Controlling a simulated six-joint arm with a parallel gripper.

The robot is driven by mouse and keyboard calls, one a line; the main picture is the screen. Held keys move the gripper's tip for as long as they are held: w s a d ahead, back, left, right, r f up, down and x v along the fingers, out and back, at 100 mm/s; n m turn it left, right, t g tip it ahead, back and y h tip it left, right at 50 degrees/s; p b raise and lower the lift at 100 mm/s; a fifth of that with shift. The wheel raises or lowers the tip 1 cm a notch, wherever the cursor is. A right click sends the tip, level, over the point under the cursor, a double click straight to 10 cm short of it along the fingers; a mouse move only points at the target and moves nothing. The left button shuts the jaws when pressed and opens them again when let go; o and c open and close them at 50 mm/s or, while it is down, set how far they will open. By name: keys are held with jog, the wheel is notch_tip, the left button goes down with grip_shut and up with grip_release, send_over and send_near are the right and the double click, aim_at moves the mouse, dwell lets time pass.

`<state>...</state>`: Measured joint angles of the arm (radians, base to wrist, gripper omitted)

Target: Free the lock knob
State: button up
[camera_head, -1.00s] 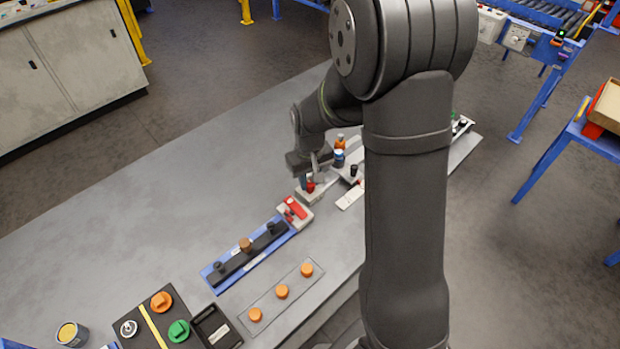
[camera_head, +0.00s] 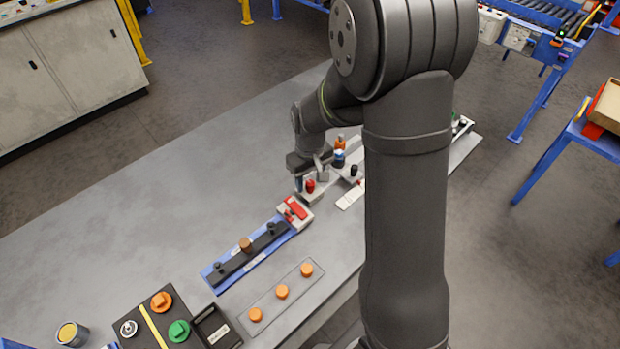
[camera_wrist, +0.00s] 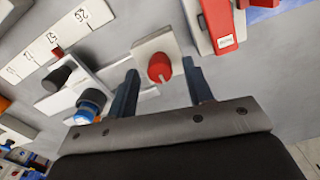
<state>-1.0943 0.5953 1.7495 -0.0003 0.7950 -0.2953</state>
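A red knob (camera_wrist: 159,67) with a pale pointer mark stands on a light plate (camera_wrist: 150,46) in the wrist view. I take it for the lock knob, though no label on it is readable. The knob also shows in the head view (camera_head: 310,187). My gripper (camera_wrist: 160,72) is open. Its two dark fingers stand on either side of the red knob, with a visible gap on both sides. In the head view my gripper (camera_head: 311,178) is low over the plate. Finger height against the knob is hard to tell.
A red lever on a white block (camera_head: 295,211) sits close by, beside a blue-based rail (camera_head: 218,286). The bench (camera_head: 130,220) is clear at left.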

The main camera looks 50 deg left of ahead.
aim_at(310, 182)
jog(key=shift+r, duration=0.1)
notch_tip(310, 182, up, 17)
jog(key=shift+r, duration=0.15)
dwell(0.4)
dwell(0.5)
notch_tip(310, 182, down, 18)
jog(key=shift+r, duration=0.2)
dwell(0.4)
jog(key=shift+r, duration=0.1)
